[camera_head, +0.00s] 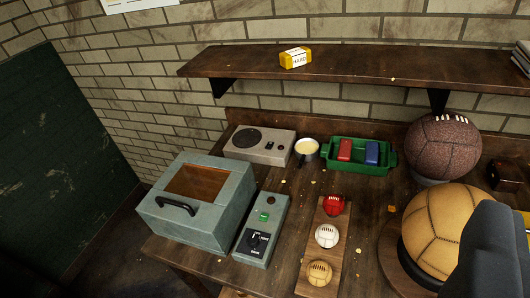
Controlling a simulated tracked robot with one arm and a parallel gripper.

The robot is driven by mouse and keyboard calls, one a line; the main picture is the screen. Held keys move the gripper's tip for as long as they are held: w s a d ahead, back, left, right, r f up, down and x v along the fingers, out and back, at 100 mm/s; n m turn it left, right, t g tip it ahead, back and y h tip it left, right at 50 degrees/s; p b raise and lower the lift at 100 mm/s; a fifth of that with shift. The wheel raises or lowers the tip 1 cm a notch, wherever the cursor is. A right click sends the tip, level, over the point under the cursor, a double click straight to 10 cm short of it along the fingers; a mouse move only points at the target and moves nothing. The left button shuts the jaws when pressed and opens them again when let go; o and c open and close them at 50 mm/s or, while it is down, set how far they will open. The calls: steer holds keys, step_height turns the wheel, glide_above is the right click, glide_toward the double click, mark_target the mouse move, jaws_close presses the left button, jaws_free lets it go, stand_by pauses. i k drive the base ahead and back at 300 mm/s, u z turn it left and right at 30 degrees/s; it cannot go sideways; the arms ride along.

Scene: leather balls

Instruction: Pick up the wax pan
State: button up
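The wax pan (307,158) looks to be the small round metal pan with pale cream contents near the back of the workbench. It stands upright between the grey burner box and a green tray. A short dark handle seems to point down from its front left. A dark grey part of my gripper (490,258) fills the lower right corner, in front of the tan leather ball. It is far to the right of the pan and not touching it. Its fingertips cannot be made out, so I cannot tell whether it is open or shut.
A grey box with a round plate (243,146), a green tray (334,168) with red and blue blocks, and a control box (263,235) surround the pan. A shelf (225,62) overhangs behind. Large balls (443,148) stand right. A grey-green handled box (220,222) stands left.

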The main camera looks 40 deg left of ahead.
mark_target(307, 150)
steer(key=u, duration=0.15)
steer(key=i, duration=1)
steer(key=z, duration=0.1)
